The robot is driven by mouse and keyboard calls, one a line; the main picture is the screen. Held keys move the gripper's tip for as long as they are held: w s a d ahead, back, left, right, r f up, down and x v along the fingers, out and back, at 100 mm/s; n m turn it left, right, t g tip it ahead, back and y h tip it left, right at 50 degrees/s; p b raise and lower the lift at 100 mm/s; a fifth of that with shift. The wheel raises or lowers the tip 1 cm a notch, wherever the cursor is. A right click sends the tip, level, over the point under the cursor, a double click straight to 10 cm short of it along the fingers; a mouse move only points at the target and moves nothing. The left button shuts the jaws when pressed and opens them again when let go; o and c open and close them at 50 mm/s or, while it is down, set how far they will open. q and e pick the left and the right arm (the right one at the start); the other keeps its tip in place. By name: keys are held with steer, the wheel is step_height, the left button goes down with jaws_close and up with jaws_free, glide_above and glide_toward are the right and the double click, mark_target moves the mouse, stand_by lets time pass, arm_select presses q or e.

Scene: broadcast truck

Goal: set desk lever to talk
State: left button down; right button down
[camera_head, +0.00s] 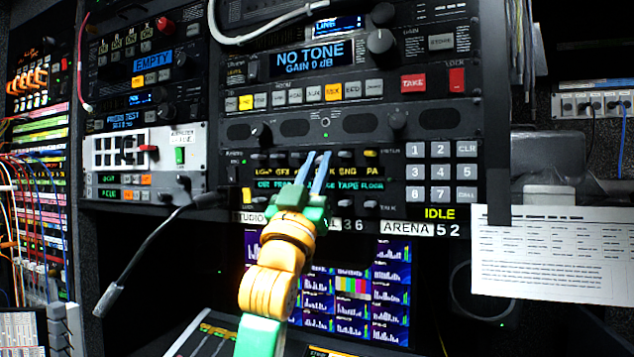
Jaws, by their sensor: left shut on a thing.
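The intercom panel (396,186) is a dark unit in the middle of the rack, with two rows of small levers and lit green and yellow labels. My left gripper (318,162) reaches up to it from below, its two thin blue fingers close together at the upper lever row. It is shut on a small lever there, which I take to be the desk lever; the fingers hide it and part of its label. Which position that lever is in cannot be told. My right gripper is not in view.
A keypad (440,172) is right of the levers, and a unit reading NO TONE (312,58) is above. A microphone on a gooseneck (150,245) sticks out at left. A paper sheet (550,258) hangs at right. A meter screen (390,285) is below.

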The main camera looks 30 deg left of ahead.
arm_select(q)
steer(key=shift+w+f+t, duration=0.1)
steer(key=shift+f+t, duration=0.05)
steer(key=shift+t, duration=0.15)
steer(key=c, duration=0.8)
jaws_free()
steer(key=shift+w, duration=0.1)
steer(key=shift+f, duration=0.1)
steer(key=b+v, duration=0.5)
steer(key=v, duration=0.2)
steer(key=shift+b, duration=0.3)
